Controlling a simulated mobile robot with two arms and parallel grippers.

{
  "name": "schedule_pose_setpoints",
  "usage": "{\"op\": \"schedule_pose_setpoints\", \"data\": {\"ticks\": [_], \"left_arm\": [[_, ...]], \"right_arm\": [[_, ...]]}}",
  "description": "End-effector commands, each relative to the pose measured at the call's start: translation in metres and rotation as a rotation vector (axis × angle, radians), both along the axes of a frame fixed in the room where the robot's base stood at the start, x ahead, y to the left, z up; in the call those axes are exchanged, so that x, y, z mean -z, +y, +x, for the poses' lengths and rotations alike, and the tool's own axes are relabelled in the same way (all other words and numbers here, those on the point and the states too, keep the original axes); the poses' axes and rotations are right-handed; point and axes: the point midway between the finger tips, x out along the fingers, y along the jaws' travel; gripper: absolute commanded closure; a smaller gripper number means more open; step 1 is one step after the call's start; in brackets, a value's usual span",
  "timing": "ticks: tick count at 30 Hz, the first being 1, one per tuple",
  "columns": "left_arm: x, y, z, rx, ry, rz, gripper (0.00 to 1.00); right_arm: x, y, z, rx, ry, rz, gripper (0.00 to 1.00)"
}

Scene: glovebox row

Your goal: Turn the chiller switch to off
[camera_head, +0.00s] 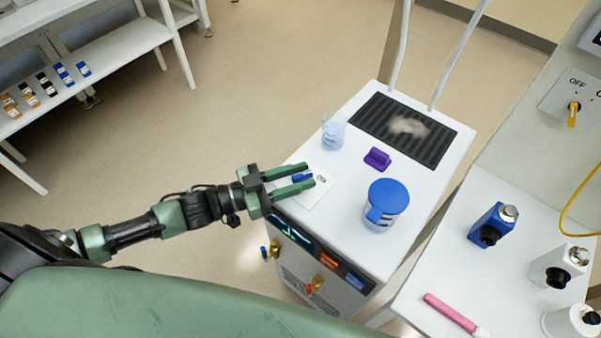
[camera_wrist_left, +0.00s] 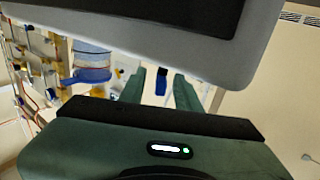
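A white floor cabinet (camera_head: 340,235) has a lit front panel and a white plate (camera_head: 322,198) on its top. The plate carries small dark lettering and a blue handle-like piece (camera_head: 302,177). My left gripper (camera_head: 311,178) is open over the plate, with the blue piece between its fingers. In the left wrist view the blue piece (camera_wrist_left: 161,82) shows between the spread fingers (camera_wrist_left: 160,92), with gaps on both sides. A second switch, a yellow knob (camera_head: 573,115) under "OFF", is on a panel at the far right. I cannot tell for certain which is the chiller switch. My right gripper is not in view.
On the cabinet top are a clear beaker (camera_head: 333,133), a purple block (camera_head: 377,158), a blue-lidded jar (camera_head: 383,206) and a black ribbed mat (camera_head: 405,128). A white bench (camera_head: 425,285) at right holds bottles and a pink tool. Floor is free behind the left arm.

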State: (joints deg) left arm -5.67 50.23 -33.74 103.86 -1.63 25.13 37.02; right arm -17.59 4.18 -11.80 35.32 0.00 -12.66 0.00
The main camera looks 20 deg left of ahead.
Motion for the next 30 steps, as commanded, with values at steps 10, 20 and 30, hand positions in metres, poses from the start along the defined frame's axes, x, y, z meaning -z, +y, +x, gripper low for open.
{"op": "schedule_pose_setpoints", "data": {"ticks": [10, 20, 30], "left_arm": [[0.0, -0.003, 0.002, 0.0, 0.0, 0.0, 0.76], [0.0, -0.003, 0.002, -0.004, 0.002, -0.001, 1.0], [-0.004, -0.004, 0.001, -0.142, 0.006, -0.009, 1.0]], "right_arm": [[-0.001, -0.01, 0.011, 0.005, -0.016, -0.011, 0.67], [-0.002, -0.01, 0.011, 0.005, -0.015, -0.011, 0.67], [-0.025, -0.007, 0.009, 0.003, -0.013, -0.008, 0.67]]}}
